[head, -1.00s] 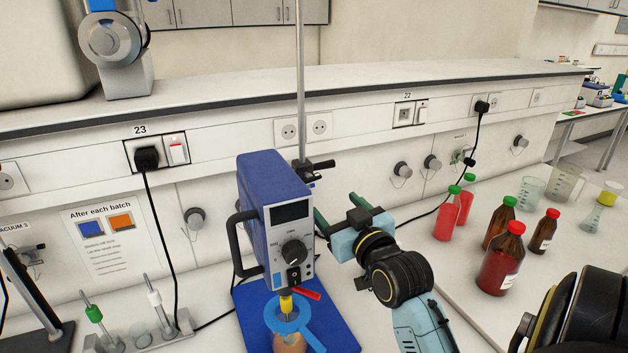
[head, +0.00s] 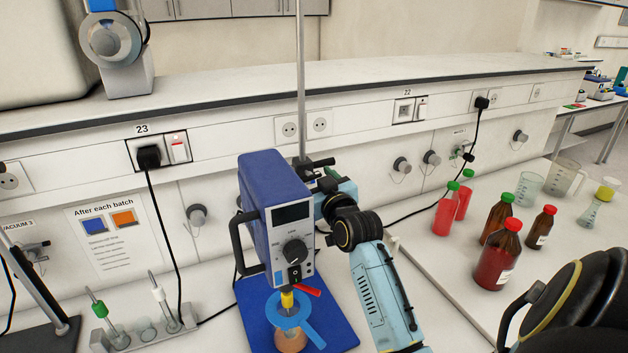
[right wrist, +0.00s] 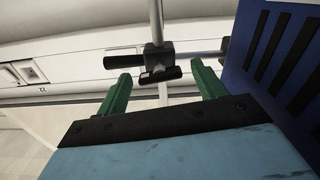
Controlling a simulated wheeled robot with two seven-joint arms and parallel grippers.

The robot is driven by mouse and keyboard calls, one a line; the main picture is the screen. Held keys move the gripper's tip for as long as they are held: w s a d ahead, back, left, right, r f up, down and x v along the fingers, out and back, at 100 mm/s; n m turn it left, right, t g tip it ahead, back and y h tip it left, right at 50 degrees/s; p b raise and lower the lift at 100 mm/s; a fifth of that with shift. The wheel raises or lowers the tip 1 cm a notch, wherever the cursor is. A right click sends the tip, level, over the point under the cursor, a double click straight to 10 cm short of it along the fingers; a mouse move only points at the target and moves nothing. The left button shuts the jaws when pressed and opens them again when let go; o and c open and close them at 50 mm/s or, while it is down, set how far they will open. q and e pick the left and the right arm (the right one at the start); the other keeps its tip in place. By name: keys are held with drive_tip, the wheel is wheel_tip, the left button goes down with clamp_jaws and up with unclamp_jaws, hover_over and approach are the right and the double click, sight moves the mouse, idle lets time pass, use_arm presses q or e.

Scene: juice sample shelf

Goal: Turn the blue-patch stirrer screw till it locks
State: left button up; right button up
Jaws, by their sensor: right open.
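The blue overhead stirrer (head: 275,190), with a grey front panel and a small blue patch (head: 278,278), stands on a blue base, held at a vertical rod. A black clamp with screw handles (head: 322,163) sits on the rod behind it. In the right wrist view the clamp's dark screw bar (right wrist: 160,75) lies between the two green fingertips, apart from both, with another black handle (right wrist: 122,62) pointing left. My right gripper (right wrist: 161,72) is open and empty. In the head view its fingers (head: 327,182) are partly hidden beside the stirrer. My left gripper is not in view.
A yellow chuck, red lever and blue ring (head: 290,312) over a vessel sit below the stirrer. Red and brown bottles (head: 498,255) and beakers stand at right. A notice (head: 112,235) with blue and orange patches hangs left.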

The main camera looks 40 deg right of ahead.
drive_tip(key=shift+c, duration=0.3)
drive_tip(key=c, duration=0.9)
drive_tip(key=shift+m, duration=0.9)
drive_tip(key=shift+c, duration=0.2)
drive_tip(key=o, duration=1)
